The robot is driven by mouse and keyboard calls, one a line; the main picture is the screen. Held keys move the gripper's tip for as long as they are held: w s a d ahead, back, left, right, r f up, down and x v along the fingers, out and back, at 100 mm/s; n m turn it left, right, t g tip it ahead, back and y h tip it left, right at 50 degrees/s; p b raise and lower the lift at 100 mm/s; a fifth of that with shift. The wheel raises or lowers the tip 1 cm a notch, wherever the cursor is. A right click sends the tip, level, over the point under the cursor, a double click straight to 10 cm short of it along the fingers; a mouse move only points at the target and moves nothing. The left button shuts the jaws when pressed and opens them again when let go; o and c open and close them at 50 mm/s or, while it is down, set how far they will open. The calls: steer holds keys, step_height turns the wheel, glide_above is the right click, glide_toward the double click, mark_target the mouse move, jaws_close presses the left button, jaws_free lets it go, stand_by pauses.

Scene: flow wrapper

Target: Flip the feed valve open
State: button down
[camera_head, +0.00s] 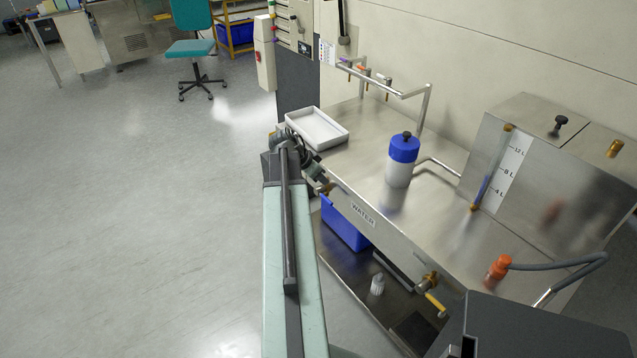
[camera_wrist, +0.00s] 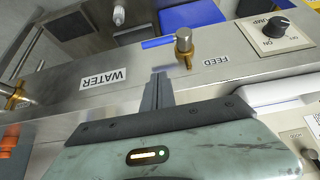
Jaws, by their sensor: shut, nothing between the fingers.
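The feed valve (camera_wrist: 184,45) is a brass fitting with a grey cap, beside the FEED label (camera_wrist: 215,60) on the steel front edge. A blue lever (camera_wrist: 157,42) extends from it to the left, along the edge, in the wrist view. My gripper (camera_wrist: 158,80) is shut and empty, its tips just below the lever in the picture. I cannot tell whether they touch. In the head view my gripper (camera_head: 306,160) is at the bench's left front corner, and a brass part (camera_head: 328,188) shows beside it. The lever is not clear there.
A WATER label (camera_wrist: 103,79) and a PUMP knob (camera_wrist: 277,27) flank the valve. A yellow-handled valve (camera_head: 433,298) is farther along the edge. A white tray (camera_head: 318,128) and a blue-capped bottle (camera_head: 402,160) stand on the bench. A blue bin (camera_head: 343,226) is below. The left floor is open.

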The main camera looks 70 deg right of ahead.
steer(key=b, duration=0.3)
glide_above(326, 201)
steer(key=f, duration=0.4)
steer(key=shift+d+f, duration=0.2)
steer(key=shift+d, duration=0.1)
steer(key=f+b, duration=0.1)
steer(key=f, duration=0.1)
steer(key=b, duration=0.1)
steer(key=shift+w+a+f+b, duration=0.1)
steer(key=shift+a+f+b, duration=0.15)
steer(key=shift+f+b, duration=0.15)
steer(key=shift+a+f, duration=0.1)
steer(key=shift+f, duration=0.05)
